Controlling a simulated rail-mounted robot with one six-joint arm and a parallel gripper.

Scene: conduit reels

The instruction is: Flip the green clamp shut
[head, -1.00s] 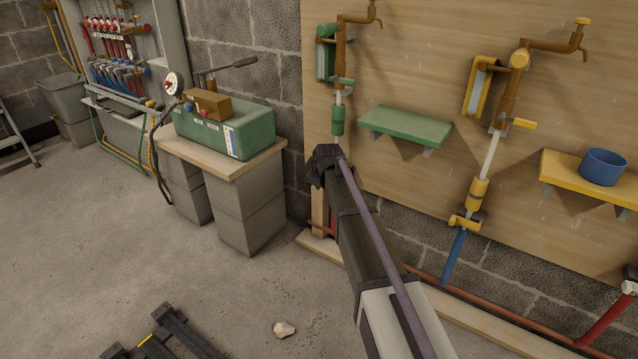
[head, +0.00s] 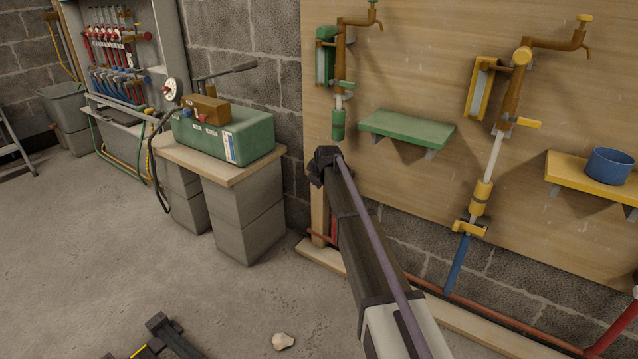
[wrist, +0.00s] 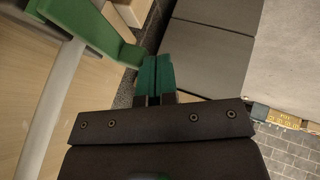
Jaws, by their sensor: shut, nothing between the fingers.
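A white pipe with a green fitting (head: 338,125) at its lower end hangs on the wooden board. My gripper (head: 322,160) is just below that fitting in the head view, and it hides whatever lies behind it. In the wrist view, a green part that looks like the green clamp (wrist: 105,32) sits at the end of the pale pipe, with an arm sticking out towards my fingers. My teal fingertips (wrist: 155,65) are shut together and empty, close beside the end of that arm. I cannot tell whether they touch it.
A green shelf (head: 406,129) is to the right of the pipe. A yellow pipe assembly (head: 480,198) and a yellow shelf (head: 592,184) with a blue cup (head: 609,165) stand further right. A workbench (head: 220,165) with a green machine (head: 226,135) is to the left. The floor between is open.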

